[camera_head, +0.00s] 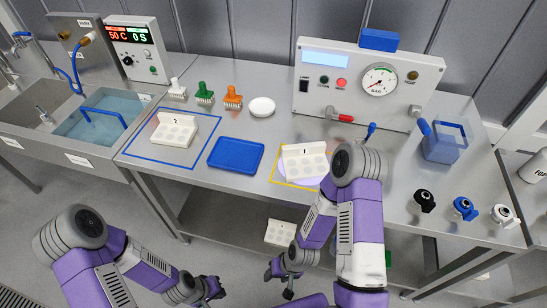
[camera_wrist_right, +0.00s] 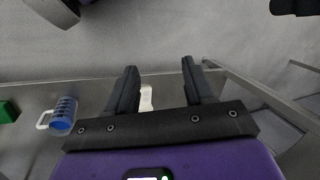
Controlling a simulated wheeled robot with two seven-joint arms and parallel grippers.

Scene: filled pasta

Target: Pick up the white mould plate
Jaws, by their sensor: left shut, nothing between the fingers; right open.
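Three pale mould plates with round hollows show in the head view. One white plate (camera_head: 174,132) lies inside the blue outline on the left of the bench. Another, marked 1 (camera_head: 305,163), lies in the yellow outline, partly hidden by my right arm. A third plate (camera_head: 279,233) is on the lower shelf. My right gripper (camera_head: 279,272) is open and empty, low in front of the bench near that shelf. In the right wrist view, a white thing (camera_wrist_right: 146,98) shows beyond its fingers (camera_wrist_right: 160,66), apart from them. My left gripper (camera_head: 214,288) is shut and empty, low in front.
A blue tray (camera_head: 237,155) lies mid-bench, with a white dish (camera_head: 262,107) behind it. A gauge machine (camera_head: 365,88) stands at the back. The sink (camera_head: 100,117) is at left. The right wrist view shows a blue mug-like thing (camera_wrist_right: 64,112) and the bench frame.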

